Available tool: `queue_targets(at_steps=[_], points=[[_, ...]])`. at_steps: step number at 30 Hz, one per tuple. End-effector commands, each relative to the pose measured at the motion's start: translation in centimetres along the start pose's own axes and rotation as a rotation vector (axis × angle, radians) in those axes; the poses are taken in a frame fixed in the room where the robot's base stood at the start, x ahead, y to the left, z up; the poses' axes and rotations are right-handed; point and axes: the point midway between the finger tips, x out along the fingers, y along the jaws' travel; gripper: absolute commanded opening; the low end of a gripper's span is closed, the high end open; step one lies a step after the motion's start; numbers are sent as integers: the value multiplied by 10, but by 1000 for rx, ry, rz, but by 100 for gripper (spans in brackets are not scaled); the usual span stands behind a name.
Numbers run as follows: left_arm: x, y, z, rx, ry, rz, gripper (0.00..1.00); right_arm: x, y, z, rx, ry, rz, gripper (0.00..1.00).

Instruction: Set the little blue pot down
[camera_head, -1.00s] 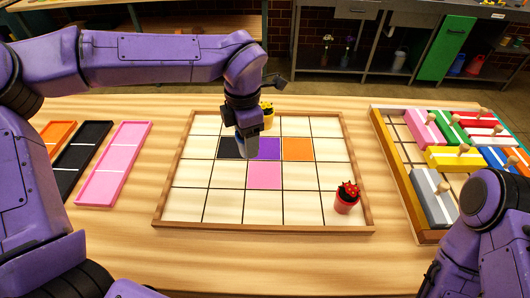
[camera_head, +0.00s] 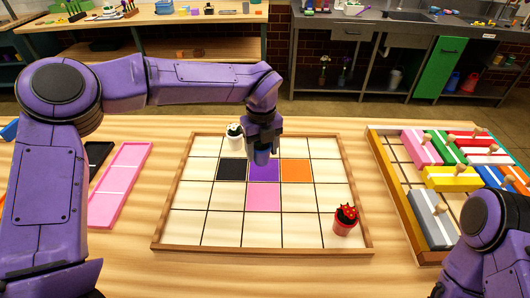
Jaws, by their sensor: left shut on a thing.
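My left gripper (camera_head: 261,146) points down over the tile board (camera_head: 182,200), above the purple square (camera_head: 264,175). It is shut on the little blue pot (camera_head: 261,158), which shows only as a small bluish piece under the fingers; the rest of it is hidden. From this angle I cannot tell whether the pot touches the board or hangs just above it. My right arm is at the lower right, and its gripper is out of the picture.
A red pot (camera_head: 344,224) stands at the front right. Black (camera_head: 231,169), orange (camera_head: 296,171) and pink (camera_head: 263,198) squares surround the purple one. A block tray (camera_head: 392,190) lies right.

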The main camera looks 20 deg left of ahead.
Motion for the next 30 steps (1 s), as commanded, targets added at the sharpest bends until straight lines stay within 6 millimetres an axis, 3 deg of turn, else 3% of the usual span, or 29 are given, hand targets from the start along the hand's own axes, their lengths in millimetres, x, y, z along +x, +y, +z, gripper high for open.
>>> queue_targets(at_steps=[6, 15, 25, 26, 28, 30], points=[[30, -16, 21, 1, 0, -1, 15, -13, 1, -5, 0, 0, 0, 85], [68, -20, 26, 3, 0, 0, 15, -22, 2, -9, 0, 0, 0, 85], [75, -20, 26, 2, -1, -2, 15, -16, 2, -6, 0, 0, 0, 85], [75, -20, 26, 2, 0, -1, 63, -16, 2, -7, 0, 0, 0, 85], [74, -20, 26, 2, 0, -1, 86, -18, 2, -7, 0, 0, 0, 85], [74, -20, 26, 2, 0, -1, 86, -18, 2, -7, 0, 0, 0, 85]])
